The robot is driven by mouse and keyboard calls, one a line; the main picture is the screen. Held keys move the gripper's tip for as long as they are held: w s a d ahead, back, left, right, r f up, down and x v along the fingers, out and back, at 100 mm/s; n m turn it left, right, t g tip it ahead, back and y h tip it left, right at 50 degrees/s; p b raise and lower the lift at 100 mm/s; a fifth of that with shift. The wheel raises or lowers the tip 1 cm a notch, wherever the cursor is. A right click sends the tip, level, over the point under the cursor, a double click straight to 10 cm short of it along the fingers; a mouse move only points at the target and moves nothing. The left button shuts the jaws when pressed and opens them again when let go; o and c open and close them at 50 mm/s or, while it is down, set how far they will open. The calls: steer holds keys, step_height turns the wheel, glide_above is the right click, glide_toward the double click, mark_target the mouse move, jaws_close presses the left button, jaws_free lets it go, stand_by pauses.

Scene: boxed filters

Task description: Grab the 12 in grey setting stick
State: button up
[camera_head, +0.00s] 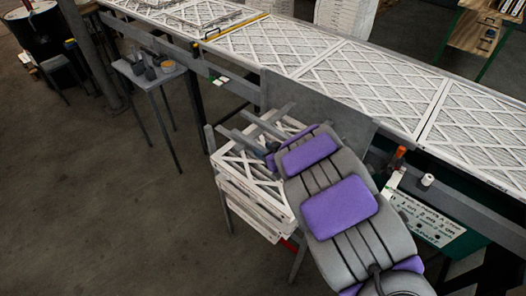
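My arm, grey with purple pads, reaches from the bottom right toward a stack of white lattice filter frames (250,195). My gripper (262,143) is at its far end, over the top of the stack and partly hidden by the arm. Several grey bars (238,141) lie side by side there. I cannot clearly separate fingers, rack parts and any stick among them, so its opening is unclear. I cannot pick out the 12 in grey setting stick with certainty. A thin yellow stick (235,26) lies across the filters on the long table.
A long table (292,83) with flat lattice filters runs along the back to the right. A small side table (150,82) holds several small cups. Floor at lower left is clear.

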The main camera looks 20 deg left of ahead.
steer(key=shift+a, duration=0.2)
steer(key=shift+c, duration=1.4)
steer(key=shift+d+r, duration=0.1)
steer(key=shift+d, duration=0.6)
jaws_close()
steer(key=shift+a, duration=0.1)
